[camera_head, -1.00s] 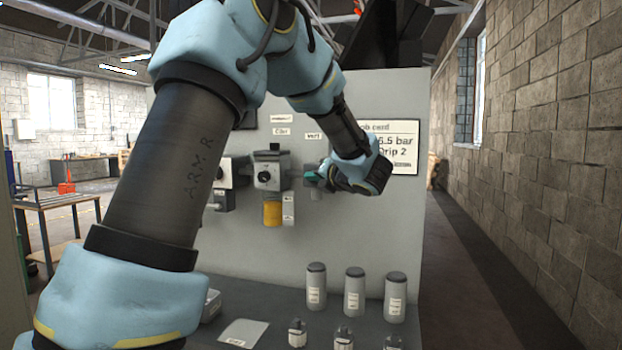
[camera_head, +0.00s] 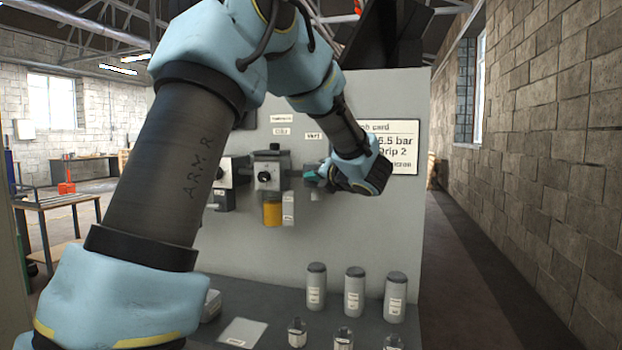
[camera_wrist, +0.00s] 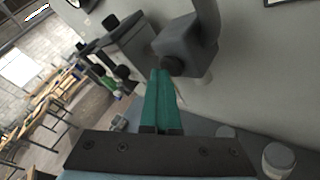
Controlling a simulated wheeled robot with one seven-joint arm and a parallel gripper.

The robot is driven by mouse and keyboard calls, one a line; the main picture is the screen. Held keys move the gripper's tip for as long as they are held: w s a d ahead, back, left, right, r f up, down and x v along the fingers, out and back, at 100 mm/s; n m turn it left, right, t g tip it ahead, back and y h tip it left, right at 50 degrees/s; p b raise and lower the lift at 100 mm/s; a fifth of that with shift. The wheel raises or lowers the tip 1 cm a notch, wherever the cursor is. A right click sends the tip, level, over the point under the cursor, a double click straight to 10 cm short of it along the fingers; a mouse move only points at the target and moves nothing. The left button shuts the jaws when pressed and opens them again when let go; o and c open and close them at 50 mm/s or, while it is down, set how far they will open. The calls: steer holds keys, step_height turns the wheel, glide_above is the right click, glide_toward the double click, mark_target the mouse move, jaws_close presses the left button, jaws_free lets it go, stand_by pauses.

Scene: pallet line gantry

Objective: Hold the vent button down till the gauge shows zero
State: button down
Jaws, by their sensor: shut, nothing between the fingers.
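My gripper (camera_wrist: 163,76) has green fingers that lie together, shut and empty between them. In the wrist view its tips are at the dark round button (camera_wrist: 170,66) on the front of a grey vent block (camera_wrist: 188,45); they appear to touch it. In the head view the green fingertips (camera_head: 310,175) are by the same block, under the "Vent" label (camera_head: 313,135), and my wrist hides most of it. No gauge face can be read; a small part of a round dial (camera_wrist: 80,3) shows at the top of the wrist view.
Left of the vent block is a grey regulator (camera_head: 270,172) with a yellow bowl (camera_head: 272,213). A job card (camera_head: 403,145) reading "6.5 bar" and "Drip 2" hangs on the panel.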

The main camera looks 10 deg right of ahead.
steer(key=shift+s+a+b, duration=0.45)
steer(key=shift+s+b, duration=0.3)
steer(key=shift+s, duration=0.1)
steer(key=s+a+b, duration=0.1)
steer(key=s, duration=0.1)
steer(key=s+a+b, duration=0.1)
steer(key=s+b, duration=0.1)
steer(key=shift+s+a, duration=0.2)
steer(key=shift+w, duration=0.1)
